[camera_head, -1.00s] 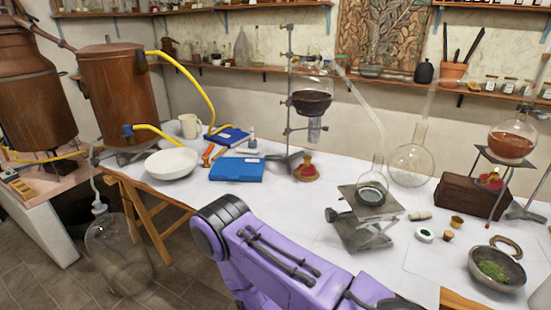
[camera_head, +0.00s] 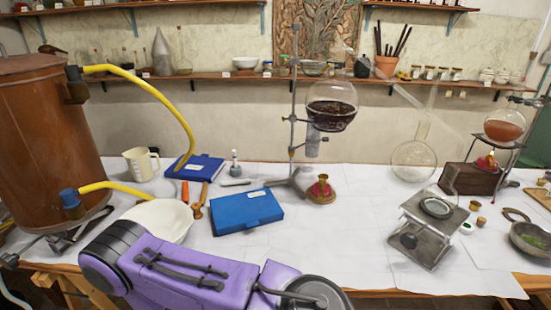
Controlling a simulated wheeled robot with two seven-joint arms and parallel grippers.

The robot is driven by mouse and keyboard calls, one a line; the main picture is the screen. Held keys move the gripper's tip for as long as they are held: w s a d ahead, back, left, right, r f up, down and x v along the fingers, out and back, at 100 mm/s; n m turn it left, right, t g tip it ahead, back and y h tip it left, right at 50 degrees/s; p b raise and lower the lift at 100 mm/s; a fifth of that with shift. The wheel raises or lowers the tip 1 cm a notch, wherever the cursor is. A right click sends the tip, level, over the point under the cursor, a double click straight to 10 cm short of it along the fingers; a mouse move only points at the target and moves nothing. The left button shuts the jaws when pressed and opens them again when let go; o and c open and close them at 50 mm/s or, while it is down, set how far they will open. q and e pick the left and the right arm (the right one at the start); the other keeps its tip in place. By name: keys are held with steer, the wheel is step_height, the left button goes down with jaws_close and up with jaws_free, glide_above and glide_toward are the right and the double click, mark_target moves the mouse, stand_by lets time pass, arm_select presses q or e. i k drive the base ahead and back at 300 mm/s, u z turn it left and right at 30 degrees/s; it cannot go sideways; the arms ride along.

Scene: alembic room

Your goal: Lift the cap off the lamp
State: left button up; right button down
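A small lamp (camera_head: 321,194) with a red body and a brass-coloured base stands on the white-covered table, beneath a round flask of dark liquid (camera_head: 332,108) held on a stand. A brass-coloured cap (camera_head: 323,179) appears to sit on its top. A second red and brass lamp (camera_head: 486,163) is at the right, by the wooden block under a flask of red-brown liquid (camera_head: 503,126). My purple arm crosses the lower left foreground, short of the lamp. No gripper fingers show in the head view.
A blue case (camera_head: 246,211), a white bowl (camera_head: 163,219) and a metal stand (camera_head: 296,120) are left of the near lamp. A lab jack (camera_head: 430,240) stands to its right. The table front between case and jack is clear. A copper vessel (camera_head: 50,150) stands far left.

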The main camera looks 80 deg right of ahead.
mark_target(323, 177)
steer(key=i, duration=1.25)
steer(key=z, duration=4.3)
